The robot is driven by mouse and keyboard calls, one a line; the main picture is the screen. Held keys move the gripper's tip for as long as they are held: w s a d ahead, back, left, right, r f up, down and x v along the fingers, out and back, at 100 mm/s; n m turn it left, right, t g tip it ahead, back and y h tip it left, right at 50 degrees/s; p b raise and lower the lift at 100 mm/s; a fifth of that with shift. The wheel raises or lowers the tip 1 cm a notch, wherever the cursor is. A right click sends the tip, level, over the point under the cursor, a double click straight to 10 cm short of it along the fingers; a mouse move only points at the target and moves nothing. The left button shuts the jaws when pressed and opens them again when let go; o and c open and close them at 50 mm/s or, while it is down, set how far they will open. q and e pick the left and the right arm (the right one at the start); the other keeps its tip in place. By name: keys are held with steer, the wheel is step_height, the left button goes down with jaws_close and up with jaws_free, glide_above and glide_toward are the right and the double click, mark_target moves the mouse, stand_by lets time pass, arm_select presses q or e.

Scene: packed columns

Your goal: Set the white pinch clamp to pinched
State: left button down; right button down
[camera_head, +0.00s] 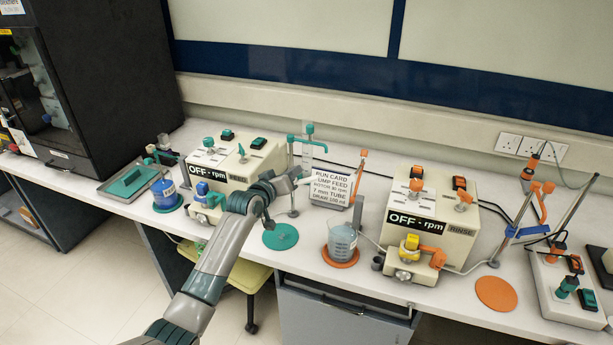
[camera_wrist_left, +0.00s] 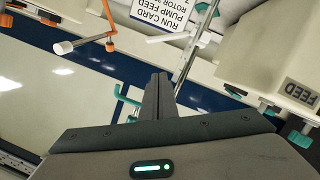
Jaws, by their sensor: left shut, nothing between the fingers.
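I cannot pick out the white pinch clamp for certain. In the left wrist view a slim white lever-like piece (camera_wrist_left: 170,38) lies beside the run card, beyond my fingertips; I cannot tell whether it is the clamp or how it is set. My left gripper (camera_head: 303,180) is over the bench between the two pumps, in front of the run card (camera_head: 331,188). Its fingers also show in the left wrist view (camera_wrist_left: 158,88), together and empty, apart from the white piece. The gripper hides part of the bench behind it. My right gripper is out of view.
The FEED pump (camera_head: 237,160) stands left and the RINSE pump (camera_head: 428,205) right. A teal-topped stand (camera_head: 309,129) and an orange-topped stand (camera_head: 359,172) rise close to my gripper. A beaker (camera_head: 342,241) sits on an orange disc. A teal disc (camera_head: 281,237) lies bare.

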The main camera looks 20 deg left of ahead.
arm_select(q)
glide_above(308, 180)
steer(key=s+a, duration=0.2)
steer(key=shift+s+d+f+p, duration=0.1)
steer(key=shift+d+f+p, duration=0.3)
steer(key=shift+f, duration=0.35)
steer(key=shift+w+d+f+p, duration=0.1)
steer(key=shift+d+f+p, duration=0.25)
steer(key=shift+f, duration=0.4)
steer(key=shift+s+d+f+p, duration=0.1)
steer(key=shift+d+f+p, duration=0.3)
steer(key=shift+f, duration=0.35)
steer(key=shift+a, duration=0.1)
